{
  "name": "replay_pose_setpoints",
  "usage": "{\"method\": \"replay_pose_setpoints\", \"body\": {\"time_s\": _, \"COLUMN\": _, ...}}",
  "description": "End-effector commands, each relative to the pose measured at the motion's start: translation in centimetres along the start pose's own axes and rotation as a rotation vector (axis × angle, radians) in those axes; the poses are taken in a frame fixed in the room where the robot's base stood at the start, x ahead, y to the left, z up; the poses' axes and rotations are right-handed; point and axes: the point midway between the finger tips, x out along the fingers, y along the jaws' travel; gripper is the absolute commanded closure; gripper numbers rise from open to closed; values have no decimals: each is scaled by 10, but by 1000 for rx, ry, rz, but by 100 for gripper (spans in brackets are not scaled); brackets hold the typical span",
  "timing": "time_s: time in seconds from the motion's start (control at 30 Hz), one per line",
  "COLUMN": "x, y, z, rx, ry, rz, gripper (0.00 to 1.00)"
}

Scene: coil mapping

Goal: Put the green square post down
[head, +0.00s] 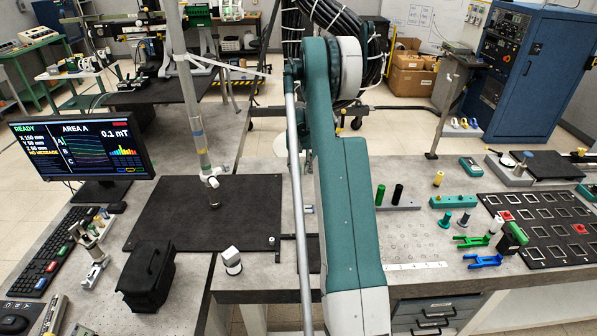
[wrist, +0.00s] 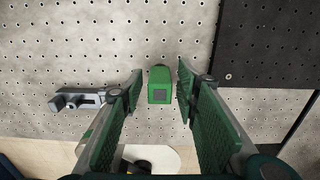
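In the wrist view, the green square post (wrist: 160,84) shows end-on, with a small dark square on its near end, over the grey perforated surface (wrist: 110,50). My gripper (wrist: 161,75) has its two green-padded fingers on either side of the post. A narrow gap shows between the post and each finger, so the gripper looks open around it. Whether the post's far end rests on the surface cannot be told. In the head view my arm hides the gripper, and I cannot make out this post there.
A grey bracket (wrist: 78,101) lies left of the fingers in the wrist view; a dark perforated plate (wrist: 270,45) is at upper right. In the head view, a black slotted tray (head: 556,256), green clamp (head: 472,241) and blue clamp (head: 484,261) lie at right.

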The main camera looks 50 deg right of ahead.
Motion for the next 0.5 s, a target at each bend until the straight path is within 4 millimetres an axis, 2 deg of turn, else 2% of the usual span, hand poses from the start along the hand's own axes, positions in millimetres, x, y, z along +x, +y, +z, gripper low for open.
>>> {"method": "replay_pose_setpoints", "body": {"time_s": 0.17, "x": -21, "y": 0, "z": 0, "rx": 0, "ry": 0, "rz": 0, "gripper": 69}}
{"method": "replay_pose_setpoints", "body": {"time_s": 0.5, "x": -76, "y": 0, "z": 0, "rx": 0, "ry": 0, "rz": 0, "gripper": 69}}
